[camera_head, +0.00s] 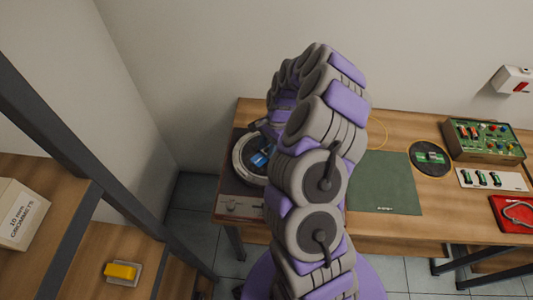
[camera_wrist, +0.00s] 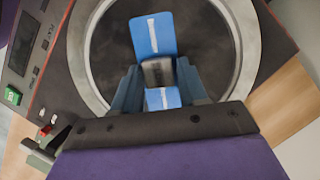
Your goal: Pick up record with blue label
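The record (camera_wrist: 105,45) is a dark disc inside a pale ring on the turntable, seen from close above in the wrist view. Its blue label (camera_wrist: 152,35) has a white stripe, and a dark grey block (camera_wrist: 158,72) stands across its middle. My gripper (camera_wrist: 160,75) is over the label, with one finger on each side of the block. The fingers are apart and very close to the block; I cannot tell whether they press on it. In the head view, the blue label (camera_head: 260,158) shows beside my arm, which hides much of the turntable (camera_head: 240,207).
The wooden table (camera_head: 375,226) carries a green mat (camera_head: 385,182), a dark round pad with a small circuit board, a green electronics box (camera_head: 485,140), a white tray (camera_head: 490,179) and a red case (camera_head: 513,212). A shelf (camera_head: 65,225) with a labelled box stands at left.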

